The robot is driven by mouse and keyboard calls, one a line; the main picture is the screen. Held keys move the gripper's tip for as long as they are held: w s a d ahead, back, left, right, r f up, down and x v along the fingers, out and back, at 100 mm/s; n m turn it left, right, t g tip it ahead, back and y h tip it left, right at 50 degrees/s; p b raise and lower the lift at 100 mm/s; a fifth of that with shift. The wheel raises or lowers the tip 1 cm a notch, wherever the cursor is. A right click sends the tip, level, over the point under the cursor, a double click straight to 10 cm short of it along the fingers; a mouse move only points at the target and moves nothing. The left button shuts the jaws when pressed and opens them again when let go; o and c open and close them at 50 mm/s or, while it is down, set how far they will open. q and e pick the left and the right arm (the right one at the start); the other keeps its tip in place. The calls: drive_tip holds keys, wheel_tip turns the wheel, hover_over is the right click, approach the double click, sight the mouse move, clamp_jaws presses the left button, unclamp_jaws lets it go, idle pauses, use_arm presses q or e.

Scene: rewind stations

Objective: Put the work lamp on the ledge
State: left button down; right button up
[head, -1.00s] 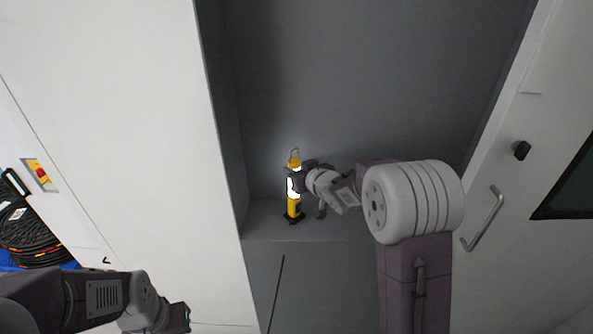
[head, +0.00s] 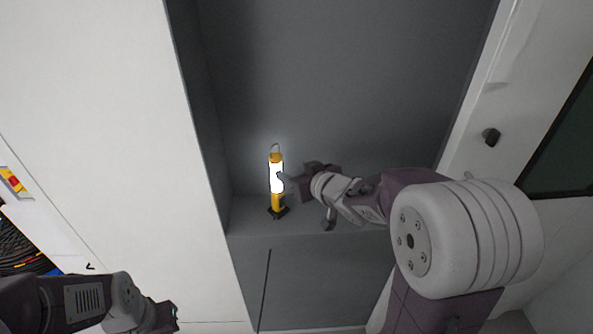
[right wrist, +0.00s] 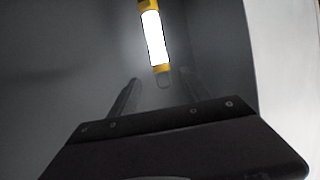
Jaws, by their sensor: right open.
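The work lamp (head: 277,180) is yellow with a glowing white tube, a dark foot and a wire hook on top. It stands upright on the grey ledge (head: 310,217) inside the recess. My right gripper (head: 284,177) is open and just to the right of the lamp, apart from its body as far as I can tell. In the right wrist view the lamp (right wrist: 154,38) is beyond the two spread fingers, and nothing is between them. My left gripper (head: 172,316) is at the lower left, far from the lamp; its fingers are too unclear to judge.
A white panel (head: 110,150) borders the recess on the left. A white door with a dark knob (head: 491,137) is on the right. A coiled dark cable (head: 22,250) lies at the left edge. The ledge right of the lamp is free.

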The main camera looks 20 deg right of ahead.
drive_tip(key=shift+s+d+r, duration=0.1)
drive_tip(key=shift+s, duration=0.25)
drive_tip(key=s+d+f+m+g+h, duration=0.1)
drive_tip(key=s+f+m+g+h, duration=0.15)
drive_tip(key=s+f+g, duration=0.85)
drive_tip(key=s+a+f+g, duration=0.1)
drive_tip(key=s+a+f, duration=0.2)
drive_tip(key=s+f, duration=0.4)
drive_tip(key=s, duration=0.3)
drive_tip(key=shift+s+f, duration=0.15)
drive_tip(key=shift+s, duration=0.1)
